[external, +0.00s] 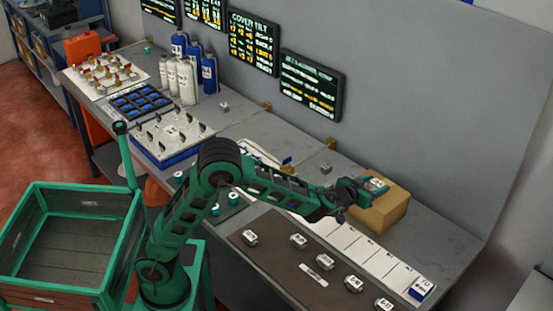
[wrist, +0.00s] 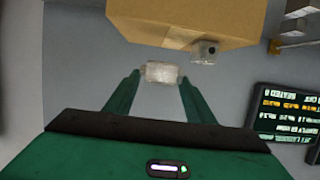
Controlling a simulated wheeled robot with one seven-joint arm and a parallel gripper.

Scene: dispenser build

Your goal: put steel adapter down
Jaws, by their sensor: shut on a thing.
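My gripper (external: 374,184) is at the far end of my outstretched arm, by the cardboard box at the right of the bench. In the wrist view my gripper (wrist: 160,80) has its two green fingers on either side of a pale silver-grey block, which looks like the steel adapter (wrist: 161,72). It is shut on this block. In the external view the gripper largely covers the adapter. I cannot tell from these views how high it is above the bench.
The cardboard box (external: 382,210) stands close to my gripper and also shows in the wrist view (wrist: 185,20). A small grey block (external: 326,169) sits on the bench. A dark mat (external: 275,262) holds several silver parts beside a white sectioned strip (external: 370,255). Wall screens (external: 312,84) hang behind.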

